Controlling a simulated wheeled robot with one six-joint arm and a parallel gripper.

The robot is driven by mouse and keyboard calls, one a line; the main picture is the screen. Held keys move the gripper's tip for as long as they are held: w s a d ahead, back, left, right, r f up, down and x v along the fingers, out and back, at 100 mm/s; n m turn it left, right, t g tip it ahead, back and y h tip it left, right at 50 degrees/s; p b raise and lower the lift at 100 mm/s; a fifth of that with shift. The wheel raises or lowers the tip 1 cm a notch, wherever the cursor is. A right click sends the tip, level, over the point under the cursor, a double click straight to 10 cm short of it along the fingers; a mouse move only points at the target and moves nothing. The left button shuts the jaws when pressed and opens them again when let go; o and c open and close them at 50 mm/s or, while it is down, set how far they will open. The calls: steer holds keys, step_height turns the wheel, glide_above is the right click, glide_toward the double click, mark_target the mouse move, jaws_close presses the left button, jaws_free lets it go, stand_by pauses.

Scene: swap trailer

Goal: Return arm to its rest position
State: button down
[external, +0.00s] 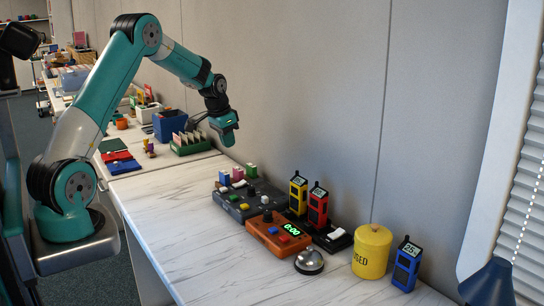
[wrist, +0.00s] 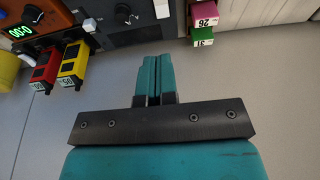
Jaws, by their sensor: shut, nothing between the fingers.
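My arm in the external view rises from its base at the left and bends over the desk. My gripper (external: 226,124) hangs at the end of it, above the desk and in front of the wall, touching nothing that I can see. In the wrist view my gripper's teal fingers (wrist: 154,75) lie together, shut and empty.
Below are a dark panel (external: 245,203), an orange timer box (external: 272,238), a bell (external: 309,262), yellow (external: 298,193) and red (external: 317,205) handsets, a yellow canister (external: 371,254) and a blue handset (external: 406,265). A green card tray (external: 193,146) stands behind. The desk's front is clear.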

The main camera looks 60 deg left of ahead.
steer(key=shift+r, duration=0.1)
steer(key=s+d+r+n+g+y+p, duration=0.1)
steer(key=s+d+r+n, duration=0.15)
steer(key=s+r, duration=0.4)
steer(key=s+d+r+n+y+p, duration=0.1)
steer(key=s+d+r, duration=0.3)
steer(key=s, duration=0.5)
steer(key=s+d+r+n+g+y, duration=0.1)
steer(key=s+d+r+n+y, duration=0.1)
steer(key=s, duration=1.5)
steer(key=shift+r+n+g+p, duration=0.15)
steer(key=shift+n+g+p, duration=0.3)
steer(key=shift+n, duration=0.4)
